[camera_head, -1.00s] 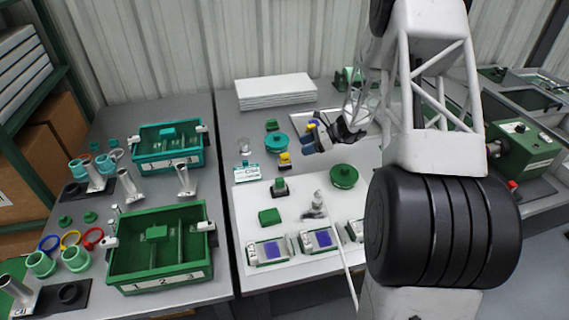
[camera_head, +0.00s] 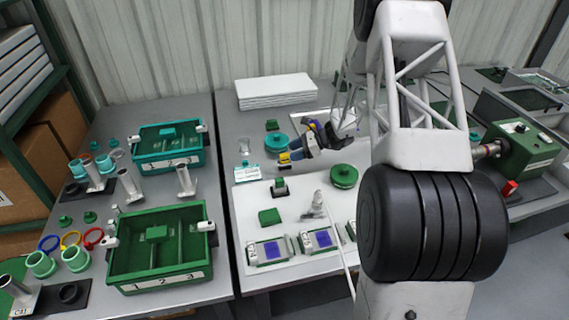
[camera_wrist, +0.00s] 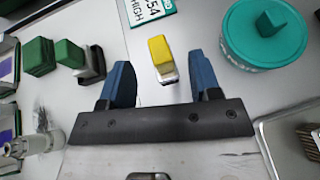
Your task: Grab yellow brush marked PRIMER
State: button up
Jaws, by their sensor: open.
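The yellow brush (camera_wrist: 161,49) has a yellow block on a paler lower part and stands on the white mat. No marking is legible on it. It also shows in the head view (camera_head: 284,158), at the left end of my gripper. My gripper (camera_wrist: 160,61) is open, with its two blue fingers apart. In the wrist view the brush appears between the fingertips, with space on both sides. I cannot tell whether the fingers are at its height.
A teal round lidded container (camera_wrist: 268,40) stands right of the brush. A green block tool (camera_wrist: 80,60) stands left of it, and a label card (camera_wrist: 148,10) lies beyond. A green round container (camera_head: 343,176) is nearby. Green and teal bins stand on the left table.

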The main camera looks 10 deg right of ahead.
aim_at(285, 162)
jog(key=shift+x, duration=1.5)
jog(key=shift+d, duration=0.1)
grip_shut()
